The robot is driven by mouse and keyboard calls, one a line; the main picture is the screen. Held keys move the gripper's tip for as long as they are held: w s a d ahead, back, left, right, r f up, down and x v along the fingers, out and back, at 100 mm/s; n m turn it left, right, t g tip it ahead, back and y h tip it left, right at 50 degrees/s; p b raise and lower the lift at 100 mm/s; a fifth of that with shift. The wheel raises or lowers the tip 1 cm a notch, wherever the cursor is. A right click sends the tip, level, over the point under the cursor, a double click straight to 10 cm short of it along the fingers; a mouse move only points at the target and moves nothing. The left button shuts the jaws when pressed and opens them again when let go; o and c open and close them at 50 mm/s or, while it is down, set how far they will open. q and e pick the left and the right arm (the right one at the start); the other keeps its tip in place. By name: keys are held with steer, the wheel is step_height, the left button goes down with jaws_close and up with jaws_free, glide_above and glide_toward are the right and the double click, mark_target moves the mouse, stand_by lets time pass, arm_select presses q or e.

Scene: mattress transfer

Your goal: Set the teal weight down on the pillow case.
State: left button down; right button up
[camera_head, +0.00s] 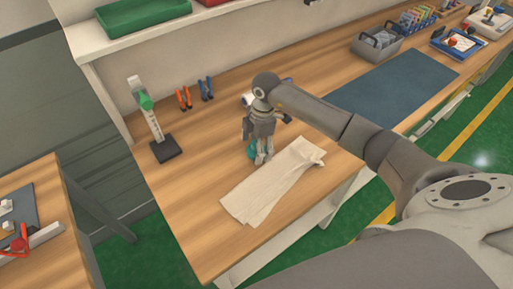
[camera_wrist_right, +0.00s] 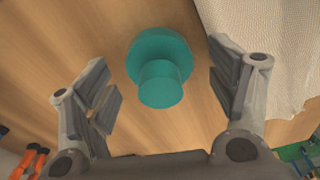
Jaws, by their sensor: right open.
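The teal weight (camera_wrist_right: 160,62) stands on the wooden workbench, between and a little ahead of the open fingers of my right gripper (camera_wrist_right: 160,90) in the right wrist view. In the head view only a small teal part (camera_head: 252,152) shows behind my right gripper (camera_head: 259,158). The right gripper points down over it and holds nothing. The cream pillow case (camera_head: 270,185) lies flat on the bench just beside the weight; its edge also shows at the upper right of the right wrist view (camera_wrist_right: 275,50). My left gripper is not in view.
A stand with a green part (camera_head: 150,120) and orange and blue pliers (camera_head: 195,93) are at the back left. A dark mat (camera_head: 390,90) and a grey bin (camera_head: 376,46) lie to the right. Bare wood surrounds the pillow case's left side; the bench's front edge is close.

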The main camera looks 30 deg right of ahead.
steer(key=shift+c, duration=0.4)
steer(key=shift+r, duration=0.1)
steer(key=c, duration=1.5)
steer(key=shift+w+r+b, duration=0.1)
steer(key=shift+r+b, duration=0.5)
steer(key=shift+r, duration=0.25)
steer(key=s+a+r+b, duration=0.1)
steer(key=s+a+r, duration=0.1)
steer(key=s+r, duration=0.1)
steer(key=s+a+r+b, duration=0.1)
steer(key=s+a+r, duration=0.1)
steer(key=s+r, duration=0.2)
steer(key=s+a+r+b, duration=0.1)
steer(key=s+a+r, duration=0.1)
steer(key=s+r, duration=0.2)
steer(key=shift+s+a+r+b, duration=0.1)
steer(key=shift+s+b, duration=0.05)
steer(key=shift+s, duration=0.25)
steer(key=shift+s+a+r+b, duration=0.1)
steer(key=shift+s+b, duration=0.05)
steer(key=shift+s, duration=0.25)
